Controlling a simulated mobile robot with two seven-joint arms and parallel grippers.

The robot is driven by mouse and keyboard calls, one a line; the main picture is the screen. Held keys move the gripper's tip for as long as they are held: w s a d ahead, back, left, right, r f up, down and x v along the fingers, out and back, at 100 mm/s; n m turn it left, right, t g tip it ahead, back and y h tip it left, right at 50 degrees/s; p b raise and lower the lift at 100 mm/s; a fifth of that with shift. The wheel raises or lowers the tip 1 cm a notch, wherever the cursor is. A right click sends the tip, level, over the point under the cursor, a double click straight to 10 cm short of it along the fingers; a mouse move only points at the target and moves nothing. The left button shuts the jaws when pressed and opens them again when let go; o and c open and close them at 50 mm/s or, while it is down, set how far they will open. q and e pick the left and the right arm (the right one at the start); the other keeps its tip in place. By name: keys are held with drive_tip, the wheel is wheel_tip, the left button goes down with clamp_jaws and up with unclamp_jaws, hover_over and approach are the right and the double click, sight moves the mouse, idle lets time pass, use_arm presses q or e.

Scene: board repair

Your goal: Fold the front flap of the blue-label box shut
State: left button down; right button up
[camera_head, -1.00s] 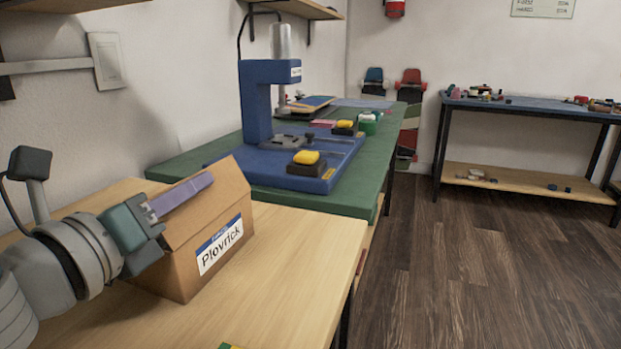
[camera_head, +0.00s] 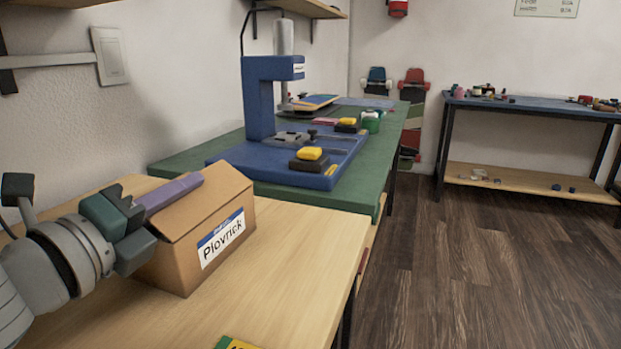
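The blue-label box (camera_head: 190,262) is brown cardboard and stands on the wooden table. Its label (camera_head: 220,238) reads "Plovrick" under a blue strip. A brown top panel (camera_head: 207,205) slopes above the label side and meets its upper edge closely; I cannot tell how tightly it is shut. My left gripper (camera_head: 172,193) is at the box's left, its purple finger along the panel's far-left edge. Only one finger shows clearly, so its opening is unclear; contact is also unclear. The other flaps are hidden. My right gripper is out of view.
The wooden table (camera_head: 290,265) is clear right of the box. A yellow-green item (camera_head: 237,343) lies at its front edge. Behind stands a green bench (camera_head: 345,196) with a blue press (camera_head: 262,105) and yellow-topped blocks (camera_head: 309,155). A shelf table (camera_head: 530,108) stands far right.

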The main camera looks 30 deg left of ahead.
use_arm(q)
drive_tip(key=c, duration=1.1)
unclamp_jaws()
drive_tip(key=shift+o, duration=0.2)
